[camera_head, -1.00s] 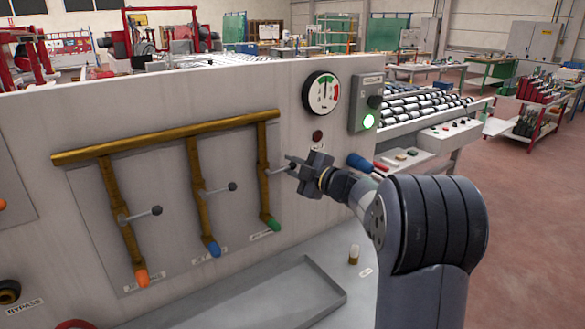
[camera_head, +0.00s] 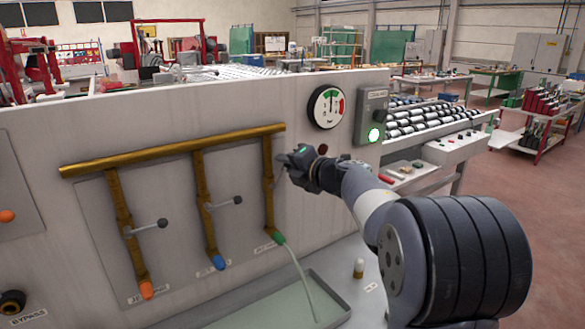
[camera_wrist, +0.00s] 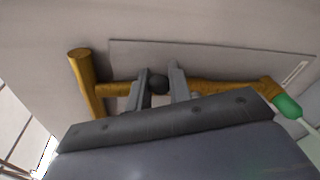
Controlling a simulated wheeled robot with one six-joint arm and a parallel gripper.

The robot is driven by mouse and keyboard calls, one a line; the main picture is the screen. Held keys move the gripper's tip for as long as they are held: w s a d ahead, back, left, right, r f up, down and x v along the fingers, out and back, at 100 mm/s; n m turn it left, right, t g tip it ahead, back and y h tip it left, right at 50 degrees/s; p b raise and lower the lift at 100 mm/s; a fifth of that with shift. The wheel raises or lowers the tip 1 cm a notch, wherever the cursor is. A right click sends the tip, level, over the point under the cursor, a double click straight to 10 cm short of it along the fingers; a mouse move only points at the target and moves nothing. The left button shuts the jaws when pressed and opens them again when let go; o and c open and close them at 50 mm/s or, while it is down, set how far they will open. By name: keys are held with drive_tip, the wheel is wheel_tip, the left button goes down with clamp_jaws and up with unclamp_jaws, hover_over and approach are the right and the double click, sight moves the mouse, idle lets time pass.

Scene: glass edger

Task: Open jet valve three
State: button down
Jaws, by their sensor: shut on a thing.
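Jet valve three is on the rightmost brass pipe (camera_head: 268,190), which ends in a green nozzle (camera_head: 278,238). A pale stream of water (camera_head: 303,280) runs from this nozzle down to the tray. My gripper (camera_head: 287,162) is at the upper part of this pipe, shut on the valve's lever. The lever is mostly hidden there in the head view. In the wrist view, the lever's dark ball knob (camera_wrist: 158,84) sits between the two fingers, in front of the brass pipe (camera_wrist: 215,87). The green nozzle (camera_wrist: 287,106) shows at right.
Two other valve levers (camera_head: 160,224) (camera_head: 236,201) stick out to the right above the orange nozzle (camera_head: 147,290) and blue nozzle (camera_head: 219,262). A gauge (camera_head: 328,107) and a green-lit box (camera_head: 373,115) are at upper right. A grey tray (camera_head: 335,296) lies below; a small vial (camera_head: 359,268) stands beside it.

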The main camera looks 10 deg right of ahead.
drive_tip(key=a+n, duration=0.1)
drive_tip(key=s+a+r+n, duration=0.1)
drive_tip(key=n, duration=0.1)
drive_tip(key=shift+h, duration=0.3)
drive_tip(key=shift+s+a+n+h+b, duration=0.2)
drive_tip(key=shift+a+n+b, duration=0.15)
drive_tip(key=shift+n, duration=0.3)
drive_tip(key=shift+s+a+n+h+b, duration=0.1)
drive_tip(key=shift+a+n+h+b, duration=0.15)
drive_tip(key=shift+a+n, duration=0.3)
drive_tip(key=shift+f, duration=0.1)
drive_tip(key=c, duration=1.3)
unclamp_jaws()
